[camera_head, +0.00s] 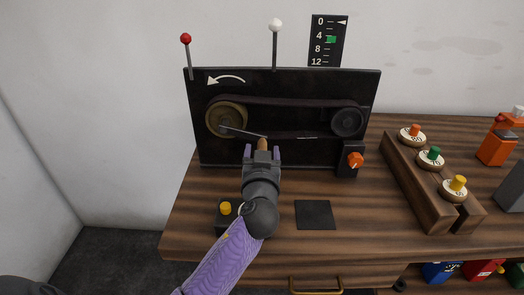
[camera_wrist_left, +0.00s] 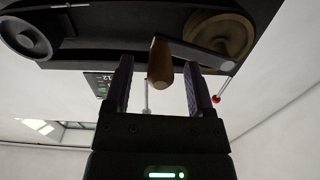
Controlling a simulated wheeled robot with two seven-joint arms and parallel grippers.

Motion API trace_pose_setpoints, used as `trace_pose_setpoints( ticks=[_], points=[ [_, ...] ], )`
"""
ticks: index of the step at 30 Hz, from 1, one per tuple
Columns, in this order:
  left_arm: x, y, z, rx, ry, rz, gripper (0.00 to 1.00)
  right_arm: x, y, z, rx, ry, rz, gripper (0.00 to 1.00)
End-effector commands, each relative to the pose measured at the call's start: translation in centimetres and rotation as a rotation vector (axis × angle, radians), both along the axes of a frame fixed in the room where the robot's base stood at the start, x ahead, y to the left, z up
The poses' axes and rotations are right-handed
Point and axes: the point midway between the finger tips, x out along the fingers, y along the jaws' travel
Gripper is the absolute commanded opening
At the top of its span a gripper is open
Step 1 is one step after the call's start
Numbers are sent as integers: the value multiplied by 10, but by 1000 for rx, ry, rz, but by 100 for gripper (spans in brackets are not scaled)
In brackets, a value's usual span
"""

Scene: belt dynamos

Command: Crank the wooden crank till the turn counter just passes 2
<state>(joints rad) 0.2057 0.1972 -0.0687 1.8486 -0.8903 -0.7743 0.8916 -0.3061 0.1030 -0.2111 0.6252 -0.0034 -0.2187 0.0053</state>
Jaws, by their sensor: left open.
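The wooden crank handle (camera_head: 263,144) sits at the end of a grey crank arm (camera_head: 240,131) that reaches right from the brass-coloured wheel (camera_head: 213,116). My left gripper (camera_head: 262,154) is open. Its fingers stand on both sides of the handle, with gaps on each side in the left wrist view, where the handle (camera_wrist_left: 160,66) shows between them. A black scale (camera_head: 328,22) marked 0, 4, 8, 12 stands behind the panel. My right gripper is out of view.
The black panel (camera_head: 290,80) carries a belt to a dark wheel (camera_head: 347,121), a curved white arrow pointing left, and an orange knob (camera_head: 355,159). A wooden rack (camera_head: 425,205) with coloured knobs stands right. A dark pad (camera_head: 315,215) and yellow button (camera_head: 225,208) are nearby.

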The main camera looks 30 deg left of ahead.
Motion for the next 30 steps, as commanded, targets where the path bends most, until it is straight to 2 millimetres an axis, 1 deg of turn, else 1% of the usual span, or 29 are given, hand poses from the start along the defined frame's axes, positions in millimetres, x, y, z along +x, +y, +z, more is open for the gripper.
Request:
trace_pose_setpoints(
  ticks=[4,11,12,14,15,17,18,21,30],
  points=[
    [7,5,0,1,0,1,70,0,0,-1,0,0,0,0],
    [7,5,0,0,1,1,70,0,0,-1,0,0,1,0],
    [7,5,0,0,1,1,61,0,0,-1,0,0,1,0],
    [7,5,0,0,1,1,49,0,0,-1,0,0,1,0],
    [7,5,0,0,1,1,40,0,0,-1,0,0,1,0],
    [7,5,0,0,2,1,28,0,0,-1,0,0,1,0],
    [7,5,0,0,2,1,19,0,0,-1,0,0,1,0],
    [7,5,0,0,2,1,0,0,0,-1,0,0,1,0],
    [7,5,0,0,2,1,0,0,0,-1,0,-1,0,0]
  ],
)
